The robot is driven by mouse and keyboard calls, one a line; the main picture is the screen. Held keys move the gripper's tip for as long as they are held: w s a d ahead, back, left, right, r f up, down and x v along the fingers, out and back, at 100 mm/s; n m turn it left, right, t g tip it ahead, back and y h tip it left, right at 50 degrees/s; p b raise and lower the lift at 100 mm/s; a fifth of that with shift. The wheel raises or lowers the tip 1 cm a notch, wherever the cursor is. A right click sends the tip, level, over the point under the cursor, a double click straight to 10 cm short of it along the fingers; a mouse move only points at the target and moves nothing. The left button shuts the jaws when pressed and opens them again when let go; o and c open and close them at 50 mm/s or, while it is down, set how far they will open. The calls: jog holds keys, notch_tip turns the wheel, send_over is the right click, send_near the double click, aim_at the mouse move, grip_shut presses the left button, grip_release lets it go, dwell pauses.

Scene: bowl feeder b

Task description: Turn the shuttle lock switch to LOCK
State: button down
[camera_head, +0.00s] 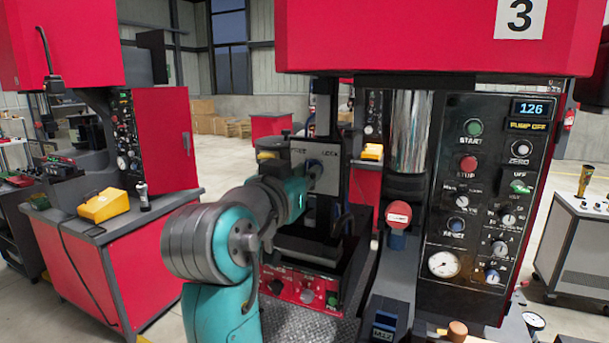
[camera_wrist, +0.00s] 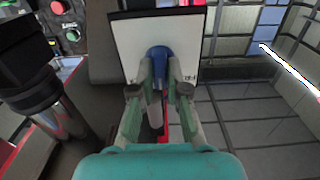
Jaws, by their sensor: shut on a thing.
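My gripper (camera_wrist: 160,82) is shut on the blue knob, with one finger on each side. In the head view my gripper (camera_head: 312,172) reaches the plate from the left and mostly covers the knob. I cannot tell clearly which way the knob points.
A red and black press with a control panel (camera_head: 480,190) stands right of the switch. A red-capped part (camera_head: 398,214) sits between them. Below my arm is a red box (camera_head: 305,290) with knobs. A yellow case (camera_head: 103,205) lies on the left bench.

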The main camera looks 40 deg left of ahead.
jog(key=shift+m, duration=4.3)
jog(key=c, duration=1.2)
grip_release()
jog(key=shift+o, duration=0.2)
jog(key=v, duration=0.7)
jog(key=shift+s, duration=0.25)
